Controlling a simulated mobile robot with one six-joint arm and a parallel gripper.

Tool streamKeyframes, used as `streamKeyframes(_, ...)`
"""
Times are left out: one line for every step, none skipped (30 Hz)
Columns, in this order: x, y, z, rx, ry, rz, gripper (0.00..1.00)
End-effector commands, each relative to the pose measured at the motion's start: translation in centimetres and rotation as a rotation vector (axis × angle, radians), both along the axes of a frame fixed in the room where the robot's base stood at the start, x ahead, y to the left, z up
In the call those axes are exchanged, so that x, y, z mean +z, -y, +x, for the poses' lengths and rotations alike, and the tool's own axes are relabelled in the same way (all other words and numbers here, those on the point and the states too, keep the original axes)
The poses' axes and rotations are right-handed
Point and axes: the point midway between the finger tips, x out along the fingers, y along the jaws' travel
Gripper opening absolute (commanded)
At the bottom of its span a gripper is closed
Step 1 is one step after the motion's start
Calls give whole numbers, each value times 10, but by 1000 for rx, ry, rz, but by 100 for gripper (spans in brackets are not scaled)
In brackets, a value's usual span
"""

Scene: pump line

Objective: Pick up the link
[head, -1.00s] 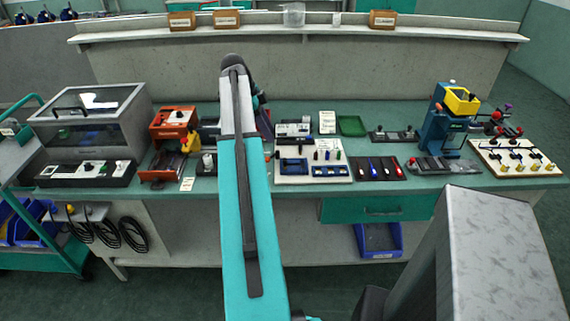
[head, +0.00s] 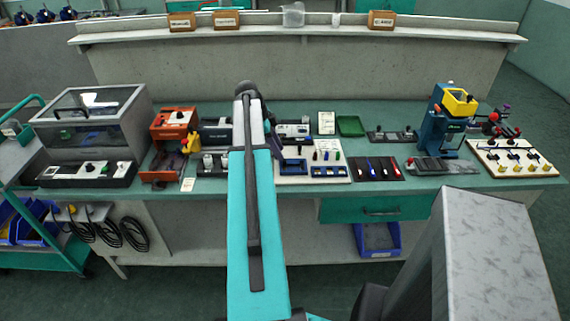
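I cannot pick out the link for certain among the small parts on the bench. A white board (head: 332,178) with blue, black and green parts lies on the teal bench top, just right of my arm. A dark tray (head: 394,174) with blue, white and red handled pieces lies beside it on the right. My arm reaches forward over the bench, left of the middle, and covers part of the bench top. My gripper is hidden behind my arm, so its fingers do not show.
An orange device (head: 172,122) and a clear-lidded box (head: 90,115) stand on the left. A blue and yellow press (head: 440,125) and a board of yellow-ended levers (head: 513,157) are on the right. A green tray (head: 350,125) lies at the back.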

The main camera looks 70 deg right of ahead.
Motion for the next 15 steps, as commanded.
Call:
streamKeyframes(-1, 0, 0, 0, 0, 0, 38)
streamKeyframes(-1, 0, 0, 0, 0, 0, 38)
streamKeyframes(-1, 0, 0, 0, 0, 0, 38)
streamKeyframes(-1, 0, 0, 0, 0, 0, 38)
streamKeyframes(-1, 0, -1, -1, 0, 0, 38)
streamKeyframes(-1, 0, -1, -1, 0, 0, 38)
streamKeyframes(-1, 0, -1, -1, 0, 0, 38)
streamKeyframes(-1, 0, -1, -1, 0, 0, 38)
streamKeyframes(-1, 0, -1, -1, 0, 0, 38)
streamKeyframes(-1, 0, -1, -1, 0, 0, 38)
streamKeyframes(-1, 0, -1, -1, 0, 0, 38)
streamKeyframes(-2, 1, -1, -1, 0, 0, 38)
streamKeyframes(-2, 1, -1, -1, 0, 0, 38)
streamKeyframes(-3, 1, -2, -1, 0, 1, 38)
streamKeyframes(-4, 1, -2, -1, 0, 1, 38)
